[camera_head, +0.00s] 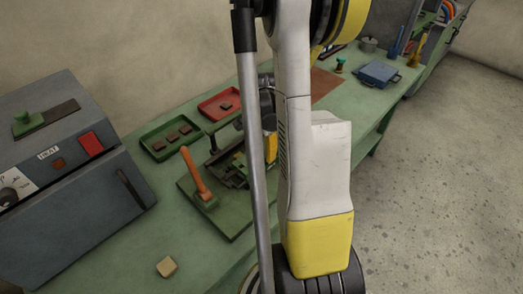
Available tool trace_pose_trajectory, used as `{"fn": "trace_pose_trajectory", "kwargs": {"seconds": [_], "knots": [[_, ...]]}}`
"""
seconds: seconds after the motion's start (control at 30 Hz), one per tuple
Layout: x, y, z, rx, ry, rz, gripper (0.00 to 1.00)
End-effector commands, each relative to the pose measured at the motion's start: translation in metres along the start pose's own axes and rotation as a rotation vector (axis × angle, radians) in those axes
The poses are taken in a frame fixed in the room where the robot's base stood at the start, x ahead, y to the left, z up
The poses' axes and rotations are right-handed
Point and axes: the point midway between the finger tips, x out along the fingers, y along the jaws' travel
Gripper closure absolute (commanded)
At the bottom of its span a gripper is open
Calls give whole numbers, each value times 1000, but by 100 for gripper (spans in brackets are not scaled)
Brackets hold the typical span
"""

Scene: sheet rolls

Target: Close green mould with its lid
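A green-and-dark piece that may be the green mould (238,168) sits on a green base plate (228,228) on the bench, beside an upright orange handle (195,172). My arm partly covers it. A green block with a raised knob (28,123) lies on the grey oven, against a brown slab; I cannot tell if it is the lid. The dark and yellow end of my arm, with my gripper (268,147), is behind the pale pole and arm link, close above the base plate. Its fingers are too hidden to tell whether they are open or hold anything.
The grey oven (70,215) stands at the left. A green tray (170,141) with brown pieces and a red tray (219,105) lie behind the base plate. A blue box (378,74) stands farther right. Bare floor lies at right.

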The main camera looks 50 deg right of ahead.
Motion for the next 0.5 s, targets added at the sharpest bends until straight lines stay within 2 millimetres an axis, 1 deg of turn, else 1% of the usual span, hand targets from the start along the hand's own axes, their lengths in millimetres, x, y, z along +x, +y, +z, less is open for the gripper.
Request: {"fn": "trace_pose_trajectory", "kwargs": {"seconds": [0.27,0.3,0.37,0.4,0.5], "knots": [[-1,0,0,0,0,0,83],[-1,0,0,0,0,0,39],[-1,0,0,0,0,0,21],[-1,0,0,0,0,0,17],[0,0,0,0,0,0,17]]}}
